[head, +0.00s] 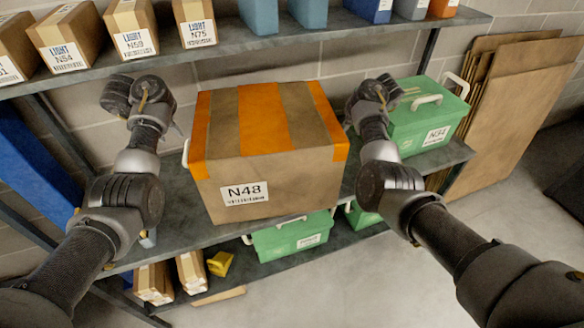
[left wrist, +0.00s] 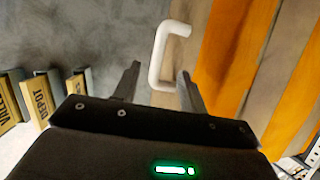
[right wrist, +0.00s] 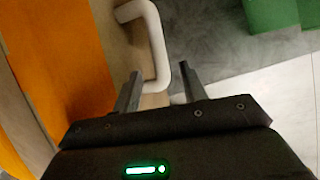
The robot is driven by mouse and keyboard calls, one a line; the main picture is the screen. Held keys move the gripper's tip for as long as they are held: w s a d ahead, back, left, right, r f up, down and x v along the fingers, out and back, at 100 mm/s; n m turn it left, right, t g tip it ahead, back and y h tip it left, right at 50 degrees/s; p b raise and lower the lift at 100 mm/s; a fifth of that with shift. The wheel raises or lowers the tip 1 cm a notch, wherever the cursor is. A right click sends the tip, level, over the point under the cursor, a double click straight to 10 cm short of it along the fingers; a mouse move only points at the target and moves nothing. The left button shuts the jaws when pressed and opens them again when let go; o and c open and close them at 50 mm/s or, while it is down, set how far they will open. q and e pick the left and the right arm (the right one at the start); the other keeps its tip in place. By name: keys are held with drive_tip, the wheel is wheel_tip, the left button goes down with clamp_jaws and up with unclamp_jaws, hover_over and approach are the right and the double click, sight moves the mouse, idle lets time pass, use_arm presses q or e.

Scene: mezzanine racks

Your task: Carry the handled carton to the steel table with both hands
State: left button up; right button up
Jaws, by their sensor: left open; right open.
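The handled carton (head: 273,182), brown with orange bands and an N48 label, sits on the middle shelf. Its left white handle (head: 185,153) also shows in the left wrist view (left wrist: 158,48). Its right white handle (right wrist: 156,38) is hidden behind my right arm in the head view. My left gripper (left wrist: 159,84) is open, its fingers on either side of the left handle's lower part. My right gripper (right wrist: 162,88) is open, its fingers on either side of the right handle. Contact with the handles cannot be told. No steel table is in view.
A green N31 case (head: 415,130) stands on the shelf close to my right arm. The upper shelf (head: 290,40) with small cartons and bins runs above the carton. Green cases (head: 290,238) sit below. Flat cardboard (head: 510,100) leans at right; the floor (head: 370,285) in front is clear.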

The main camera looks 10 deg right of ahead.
drive_tip(key=v, duration=0.6)
